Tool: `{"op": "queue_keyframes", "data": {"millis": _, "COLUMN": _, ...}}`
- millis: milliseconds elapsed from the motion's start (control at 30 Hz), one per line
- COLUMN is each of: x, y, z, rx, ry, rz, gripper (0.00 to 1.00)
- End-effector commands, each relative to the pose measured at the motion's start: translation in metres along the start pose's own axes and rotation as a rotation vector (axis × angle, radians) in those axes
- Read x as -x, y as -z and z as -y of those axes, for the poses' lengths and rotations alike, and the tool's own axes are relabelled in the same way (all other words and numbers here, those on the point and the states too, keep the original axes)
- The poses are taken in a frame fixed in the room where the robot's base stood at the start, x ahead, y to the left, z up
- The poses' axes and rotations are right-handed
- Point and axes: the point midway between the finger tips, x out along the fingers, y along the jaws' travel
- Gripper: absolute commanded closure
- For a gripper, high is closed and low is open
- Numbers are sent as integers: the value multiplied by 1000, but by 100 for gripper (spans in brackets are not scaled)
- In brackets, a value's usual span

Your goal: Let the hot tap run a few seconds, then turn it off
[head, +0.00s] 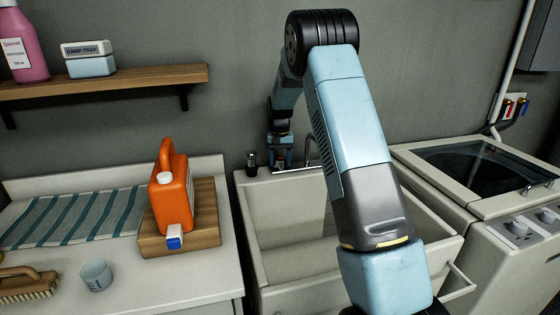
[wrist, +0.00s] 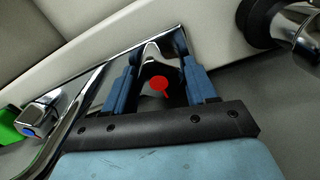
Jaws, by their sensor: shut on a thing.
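The hot tap handle, marked with a red dot (wrist: 160,84), lies between the two blue fingers of my gripper (wrist: 156,62) in the wrist view. The gripper is shut on this handle. In the head view, my gripper (head: 279,162) is small and far off, at the back rim of the sink (head: 285,198). The chrome spout (head: 313,147) rises just right of it, and shows in the wrist view (wrist: 75,120) at the left. A chrome handle with a blue dot (wrist: 30,131) is farther left there. My arm hides part of the basin. I cannot see whether water runs.
The counter at left holds an orange jug (head: 172,200) on a wooden block, a cup (head: 96,275) and a brush (head: 28,285). A washing machine (head: 480,180) stands at right.

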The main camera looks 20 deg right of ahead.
Motion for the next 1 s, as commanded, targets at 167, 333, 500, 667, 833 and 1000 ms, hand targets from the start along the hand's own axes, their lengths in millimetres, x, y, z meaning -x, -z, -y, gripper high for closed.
{"op": "queue_keyframes", "data": {"millis": 167, "x": 2, "y": 1, "z": 1, "rx": 1, "ry": 2, "rz": -5, "gripper": 36}}
{"op": "queue_keyframes", "data": {"millis": 333, "x": 1, "y": 1, "z": 0, "rx": 0, "ry": 1, "rz": -3, "gripper": 23}}
{"op": "queue_keyframes", "data": {"millis": 500, "x": 1, "y": 0, "z": 0, "rx": 0, "ry": 0, "rz": -2, "gripper": 23}}
{"op": "queue_keyframes", "data": {"millis": 667, "x": 7, "y": 1, "z": 0, "rx": 0, "ry": 1, "rz": -3, "gripper": 23}}
{"op": "queue_keyframes", "data": {"millis": 833, "x": 32, "y": 1, "z": 0, "rx": 0, "ry": 1, "rz": -4, "gripper": 23}}
{"op": "queue_keyframes", "data": {"millis": 1000, "x": 66, "y": 1, "z": 0, "rx": 0, "ry": 1, "rz": -5, "gripper": 23}}
